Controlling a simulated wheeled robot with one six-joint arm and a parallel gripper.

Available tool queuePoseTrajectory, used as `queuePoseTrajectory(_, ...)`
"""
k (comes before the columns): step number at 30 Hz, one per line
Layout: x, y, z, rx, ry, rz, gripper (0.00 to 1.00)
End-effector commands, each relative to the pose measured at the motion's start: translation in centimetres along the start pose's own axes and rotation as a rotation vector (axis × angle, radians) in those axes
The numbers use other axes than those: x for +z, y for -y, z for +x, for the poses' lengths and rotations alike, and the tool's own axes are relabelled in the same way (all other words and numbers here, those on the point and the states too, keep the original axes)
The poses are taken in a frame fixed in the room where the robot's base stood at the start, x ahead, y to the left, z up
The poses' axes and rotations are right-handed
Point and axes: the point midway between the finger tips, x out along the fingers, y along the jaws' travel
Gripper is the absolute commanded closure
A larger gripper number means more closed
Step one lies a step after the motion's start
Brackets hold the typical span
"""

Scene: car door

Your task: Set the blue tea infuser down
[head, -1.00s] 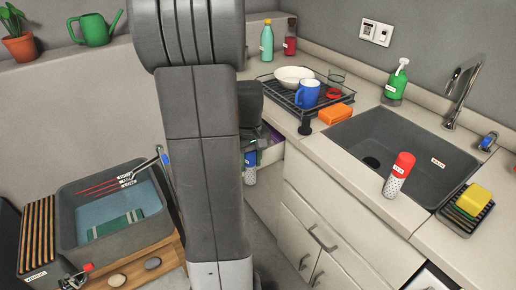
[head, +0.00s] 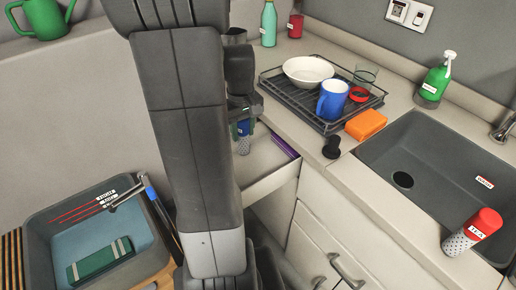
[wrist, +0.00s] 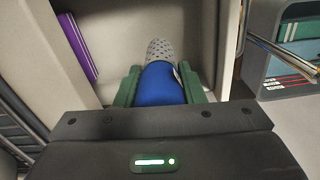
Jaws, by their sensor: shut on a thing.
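The blue tea infuser (head: 243,139) has a blue top and a pale perforated body. In the wrist view the infuser (wrist: 160,85) is between the green fingers of my gripper (wrist: 158,88), which is shut on its blue part. The perforated end points away from the gripper. In the head view my gripper (head: 243,122) is partly hidden behind my arm and holds the infuser over the open drawer (head: 264,178). I cannot tell whether the infuser touches the drawer floor.
A purple item (head: 286,145) lies along the drawer's side. A dish rack (head: 320,95) holds a bowl and a blue mug. An orange sponge (head: 366,124) lies beside it.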

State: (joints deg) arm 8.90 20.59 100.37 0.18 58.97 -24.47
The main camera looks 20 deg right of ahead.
Motion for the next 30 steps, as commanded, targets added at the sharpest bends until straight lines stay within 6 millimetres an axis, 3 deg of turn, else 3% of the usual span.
queuePoseTrajectory(6, 0.1, 0.0, 4.2, -0.002, 0.005, 0.000, 0.89)
queuePoseTrajectory(20, 0.1, 0.0, 9.3, -0.003, 0.006, 0.000, 0.89)
queuePoseTrajectory(30, 0.1, 0.0, 9.8, -0.001, 0.001, 0.000, 0.89)
